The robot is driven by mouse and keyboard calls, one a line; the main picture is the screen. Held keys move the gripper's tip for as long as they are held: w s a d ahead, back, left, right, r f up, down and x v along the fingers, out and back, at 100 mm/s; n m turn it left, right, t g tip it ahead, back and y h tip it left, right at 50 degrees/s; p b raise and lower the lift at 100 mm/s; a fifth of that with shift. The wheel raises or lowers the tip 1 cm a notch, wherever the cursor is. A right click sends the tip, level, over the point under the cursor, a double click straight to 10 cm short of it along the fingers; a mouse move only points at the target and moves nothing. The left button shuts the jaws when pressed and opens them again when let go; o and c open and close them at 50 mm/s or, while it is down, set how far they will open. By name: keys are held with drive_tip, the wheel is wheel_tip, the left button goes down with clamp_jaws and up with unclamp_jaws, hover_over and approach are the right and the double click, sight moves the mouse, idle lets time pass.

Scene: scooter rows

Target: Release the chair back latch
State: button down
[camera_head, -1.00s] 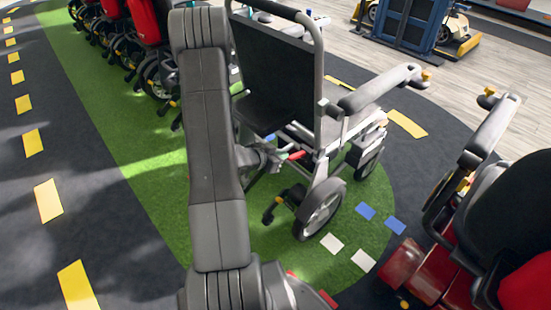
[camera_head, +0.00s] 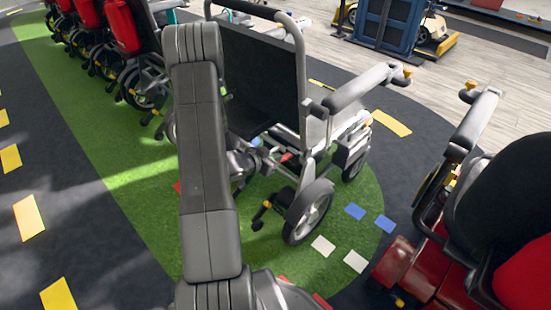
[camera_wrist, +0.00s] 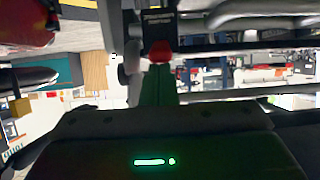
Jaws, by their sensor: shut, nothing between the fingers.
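The chair (camera_head: 258,80) stands with its dark back panel toward me, beyond my arm in the head view. A small red part (camera_head: 286,157) shows low behind its back; I cannot tell whether it is the latch. My gripper (camera_wrist: 160,108) is shut and empty just below that knob in the picture; contact cannot be told. In the head view its fingertips are largely hidden among the chair's lower frame.
A red scooter with a black seat (camera_head: 505,195) stands close on the right. A row of red-backed chairs (camera_head: 122,27) lines the upper left. A blue cabinet (camera_head: 388,22) is at the back. Dark floor at the left is clear.

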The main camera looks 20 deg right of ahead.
drive_tip(key=shift+s+a+f+h+b, duration=0.1)
drive_tip(key=shift+a+f+h+b, duration=0.05)
drive_tip(key=shift+f+h+b, duration=0.4)
drive_tip(key=shift+s+a+f+b, duration=0.1)
drive_tip(key=shift+a+f+b, duration=0.1)
drive_tip(key=shift+f+b, duration=0.25)
drive_tip(key=shift+s+a+f+b, duration=0.15)
drive_tip(key=shift+f+b, duration=0.1)
drive_tip(key=shift+f, duration=0.4)
drive_tip(key=shift+w+r, duration=0.1)
drive_tip(key=shift+r+p, duration=0.6)
drive_tip(key=shift+r, duration=0.1)
